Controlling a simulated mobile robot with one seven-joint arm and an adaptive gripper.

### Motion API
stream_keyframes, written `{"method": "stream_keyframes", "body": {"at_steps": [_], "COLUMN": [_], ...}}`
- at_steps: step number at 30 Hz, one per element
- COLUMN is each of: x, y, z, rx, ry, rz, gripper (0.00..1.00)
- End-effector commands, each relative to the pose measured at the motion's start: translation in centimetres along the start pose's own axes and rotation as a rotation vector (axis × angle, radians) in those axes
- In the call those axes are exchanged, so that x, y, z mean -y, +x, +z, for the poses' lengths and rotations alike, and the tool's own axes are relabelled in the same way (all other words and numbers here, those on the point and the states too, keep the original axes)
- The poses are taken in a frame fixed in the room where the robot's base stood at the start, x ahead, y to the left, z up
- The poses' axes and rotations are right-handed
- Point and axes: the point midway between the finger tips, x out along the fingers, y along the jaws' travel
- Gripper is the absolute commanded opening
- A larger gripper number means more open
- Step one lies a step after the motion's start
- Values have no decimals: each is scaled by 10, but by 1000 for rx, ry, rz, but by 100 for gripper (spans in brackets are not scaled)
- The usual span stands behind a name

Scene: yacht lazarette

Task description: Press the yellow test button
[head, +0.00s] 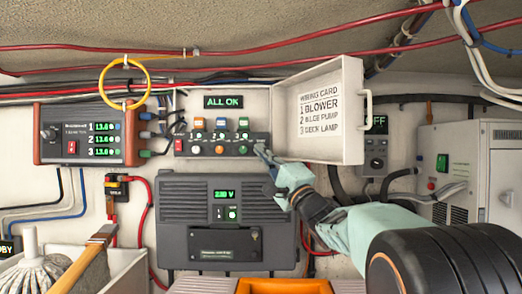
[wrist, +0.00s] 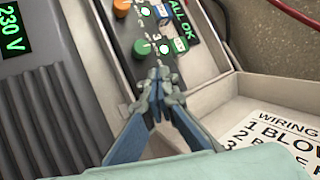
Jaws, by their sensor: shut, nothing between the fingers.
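A dark switch panel (head: 215,136) is on the wall under a green "ALL OK" display (head: 223,102). It carries small lights and a row of round knobs, among them an orange knob (head: 220,150) and a green knob (head: 243,150). My gripper (head: 262,150) is shut and empty at the panel's right end. In the wrist view the fingertips (wrist: 159,78) are together over that end, just past the green knob (wrist: 142,47). I cannot make out a yellow test button; the fingers cover part of the panel's end. I cannot tell whether the tips touch the panel.
An open white cover (head: 345,130) with a wiring card stands right of the panel, close to my gripper. A grey unit (head: 225,190) reading 230 V is below. A battery monitor (head: 85,145) is at left, a yellow cable loop (head: 103,82) above it. Red cables cross overhead.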

Motion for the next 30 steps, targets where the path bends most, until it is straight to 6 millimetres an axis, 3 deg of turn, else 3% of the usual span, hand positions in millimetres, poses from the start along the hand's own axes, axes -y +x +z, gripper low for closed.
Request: {"method": "stream_keyframes", "body": {"at_steps": [30], "x": [11], "y": [-18], "z": [12], "rx": [0], "ry": [-1], "rz": [-1], "gripper": [0]}}
